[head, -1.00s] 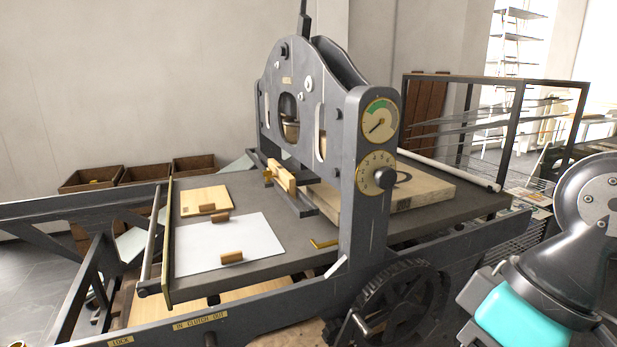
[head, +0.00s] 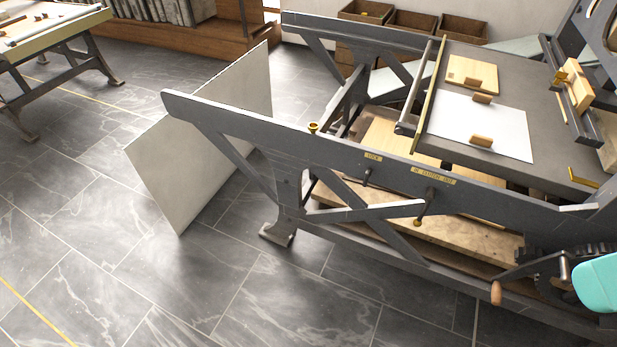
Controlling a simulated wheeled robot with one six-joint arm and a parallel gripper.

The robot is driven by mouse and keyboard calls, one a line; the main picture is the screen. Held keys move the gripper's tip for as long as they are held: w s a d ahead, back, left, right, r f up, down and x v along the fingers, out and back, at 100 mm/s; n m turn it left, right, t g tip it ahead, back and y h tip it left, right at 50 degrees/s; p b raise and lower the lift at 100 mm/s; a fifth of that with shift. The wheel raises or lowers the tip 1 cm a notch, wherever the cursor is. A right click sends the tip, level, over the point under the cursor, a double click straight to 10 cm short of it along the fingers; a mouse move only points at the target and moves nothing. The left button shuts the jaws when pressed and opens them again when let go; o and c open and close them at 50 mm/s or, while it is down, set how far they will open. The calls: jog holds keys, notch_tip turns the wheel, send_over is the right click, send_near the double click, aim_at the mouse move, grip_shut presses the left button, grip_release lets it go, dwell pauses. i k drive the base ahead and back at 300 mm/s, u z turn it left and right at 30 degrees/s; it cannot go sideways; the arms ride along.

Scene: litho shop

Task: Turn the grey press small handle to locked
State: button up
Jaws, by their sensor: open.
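The grey press (head: 330,145) fills the middle and right of the head view. On its near side rail, a small dark handle (head: 367,177) sits just below a brass plate that reads LOCK (head: 373,157). It is small in the picture, and I cannot tell its exact turn. To its right, a longer dark lever (head: 427,203) with a brass knob hangs below a plate that reads IN CLUTCH OUT (head: 433,175). My gripper is out of view; only a teal and dark part of my arm shows at the right edge, well right of the small handle.
A crank with a wooden grip (head: 496,292) juts out at the lower right. A pale panel (head: 205,140) leans behind the press's left end. A white sheet (head: 480,125) lies on the press bed. The tiled floor (head: 150,270) in front is clear.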

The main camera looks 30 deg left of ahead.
aim_at(369, 172)
jog(key=u, duration=1.35)
jog(key=k, duration=1.3)
jog(key=u, duration=1.3)
jog(key=i, duration=1.25)
jog(key=z, duration=0.7)
jog(key=i, duration=0.65)
jog(key=z, duration=0.75)
